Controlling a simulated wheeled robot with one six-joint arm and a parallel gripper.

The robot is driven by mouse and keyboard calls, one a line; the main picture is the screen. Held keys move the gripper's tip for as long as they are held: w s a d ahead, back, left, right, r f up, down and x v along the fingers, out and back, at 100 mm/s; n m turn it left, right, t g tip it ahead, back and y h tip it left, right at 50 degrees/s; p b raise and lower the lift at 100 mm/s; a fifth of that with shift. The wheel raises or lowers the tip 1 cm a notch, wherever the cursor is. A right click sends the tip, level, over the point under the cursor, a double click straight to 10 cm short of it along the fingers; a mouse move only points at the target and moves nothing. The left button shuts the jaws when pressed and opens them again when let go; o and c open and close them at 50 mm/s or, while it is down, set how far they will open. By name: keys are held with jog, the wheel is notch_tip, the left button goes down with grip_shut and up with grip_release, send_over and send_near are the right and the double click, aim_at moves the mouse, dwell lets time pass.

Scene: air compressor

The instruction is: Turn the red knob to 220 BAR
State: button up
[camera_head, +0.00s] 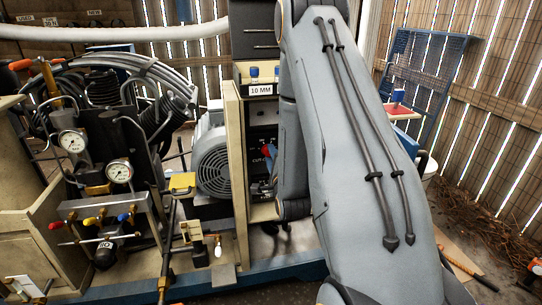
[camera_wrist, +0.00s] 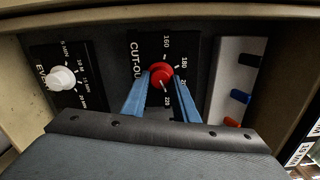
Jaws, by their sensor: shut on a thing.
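The red knob (camera_wrist: 161,76) shows in the wrist view on a black dial plate (camera_wrist: 138,62) with "CUT-OUT" lettering. White figures 160, 180 and 220 stand around it, and another is partly hidden by a finger. My gripper (camera_wrist: 161,88) has its two blue fingers on either side of the knob, shut on it. A small pale mark shows on the knob's face, on the lower side toward 220; its exact pointing is too small to tell. In the head view my arm covers much of the panel.
In the wrist view, a white knob (camera_wrist: 62,79) on a minute-marked dial is at the left. A pale switch panel (camera_wrist: 236,80) with black, blue and red-orange switches is at the right. Beige cabinet walls enclose the panel. Gauges (camera_head: 73,141) and valves stand left in the head view.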

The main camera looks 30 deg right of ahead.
jog(key=shift+a+m, duration=0.1)
jog(key=shift+m, duration=0.5)
jog(key=shift+f+m, duration=0.1)
jog(key=shift+m, duration=0.2)
jog(key=o, duration=1.1)
jog(key=shift+c, duration=0.2)
jog(key=v, duration=0.7)
jog(key=shift+s, duration=0.4)
jog(key=shift+a, duration=0.15)
